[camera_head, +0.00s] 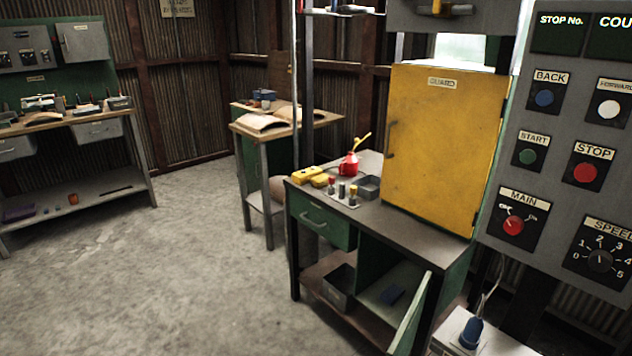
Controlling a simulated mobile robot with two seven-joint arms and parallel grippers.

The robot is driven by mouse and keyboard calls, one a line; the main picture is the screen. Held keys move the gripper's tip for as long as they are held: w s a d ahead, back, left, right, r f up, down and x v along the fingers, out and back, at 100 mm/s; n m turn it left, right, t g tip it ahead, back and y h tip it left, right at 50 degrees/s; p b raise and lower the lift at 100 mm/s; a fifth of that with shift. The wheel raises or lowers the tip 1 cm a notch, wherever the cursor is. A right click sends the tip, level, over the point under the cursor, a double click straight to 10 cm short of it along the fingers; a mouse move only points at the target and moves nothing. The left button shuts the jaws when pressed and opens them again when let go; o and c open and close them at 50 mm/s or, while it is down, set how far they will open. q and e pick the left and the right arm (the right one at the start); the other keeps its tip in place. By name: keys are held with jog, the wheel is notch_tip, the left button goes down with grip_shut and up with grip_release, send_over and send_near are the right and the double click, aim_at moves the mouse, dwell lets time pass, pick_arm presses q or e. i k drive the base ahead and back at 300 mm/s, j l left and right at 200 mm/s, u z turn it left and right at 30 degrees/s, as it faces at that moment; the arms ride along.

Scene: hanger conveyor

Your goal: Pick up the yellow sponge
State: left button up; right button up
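Two small yellow items lie side by side at the left back corner of the green workbench (420,222). One yellow block (306,174) has small dark marks on top. The other yellow block (321,181) lies just right of it and is plainer. At this size I cannot tell for sure which is the sponge. Neither of my grippers is in view, and nothing is seen touching the yellow items.
A red oil can (349,166), a plate with several small coloured-top pieces (342,195) and a grey tray (368,187) crowd near the yellow items. A yellow guard cabinet (444,145) stands to the right. A lower door (411,313) hangs open. Floor (180,260) left is clear.

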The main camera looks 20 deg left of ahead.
aim_at(320, 180)
jog(key=i+j, duration=0.1)
jog(key=j, duration=0.3)
jog(key=i+j+z, duration=0.1)
jog(key=j, duration=0.35)
jog(key=i+j, duration=0.1)
jog(key=j, duration=0.3)
jog(key=i+j+z, duration=0.1)
jog(key=j, duration=0.35)
jog(key=i+j, duration=0.15)
jog(key=i+j+z, duration=0.1)
jog(key=j, duration=0.3)
jog(key=i+j, duration=0.1)
jog(key=j, duration=0.15)
jog(key=i+j+z, duration=0.1)
jog(key=i+j, duration=0.2)
jog(key=i+j+z, duration=0.1)
jog(key=i+j, duration=0.2)
jog(key=j, duration=0.15)
